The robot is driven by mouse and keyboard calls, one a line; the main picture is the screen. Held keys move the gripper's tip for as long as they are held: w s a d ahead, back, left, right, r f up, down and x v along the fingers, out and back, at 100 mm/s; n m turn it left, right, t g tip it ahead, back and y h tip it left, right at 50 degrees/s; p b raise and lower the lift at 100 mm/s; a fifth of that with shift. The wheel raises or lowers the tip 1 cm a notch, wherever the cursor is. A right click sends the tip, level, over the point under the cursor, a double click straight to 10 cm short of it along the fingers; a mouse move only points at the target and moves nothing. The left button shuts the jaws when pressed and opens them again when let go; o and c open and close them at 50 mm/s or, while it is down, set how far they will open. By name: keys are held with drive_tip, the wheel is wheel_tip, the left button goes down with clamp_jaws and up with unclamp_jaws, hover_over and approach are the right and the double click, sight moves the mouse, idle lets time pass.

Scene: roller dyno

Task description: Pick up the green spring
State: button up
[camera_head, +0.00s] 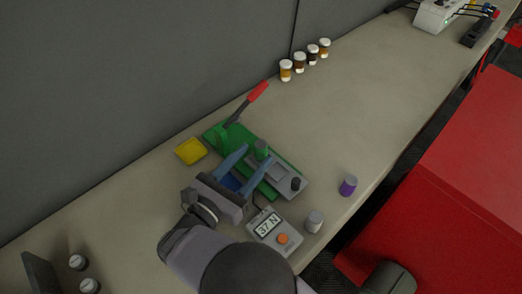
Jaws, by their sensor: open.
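A small green cylinder (261,148), which looks like the green spring, stands on the green-based lever press (284,158). My gripper (256,156) reaches over the press from the lower left, with its two blue fingers spread apart. The green cylinder is at the fingertips, roughly between them or just beyond. I cannot tell from this view whether the fingers touch it or how high they are. The gripper appears empty.
A red-handled lever (258,91) rises behind the press. A readout box (274,233) showing 37 N, a grey cylinder (314,221) and a purple one (348,187) stand nearby. A yellow tray (191,151) is left.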

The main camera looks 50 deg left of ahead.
sight(257, 150)
drive_tip(key=shift+p+x, duration=1)
drive_tip(key=shift+x, duration=1.6)
drive_tip(key=shift+s+a, duration=0.1)
drive_tip(key=shift+a, duration=0.05)
clamp_jaws()
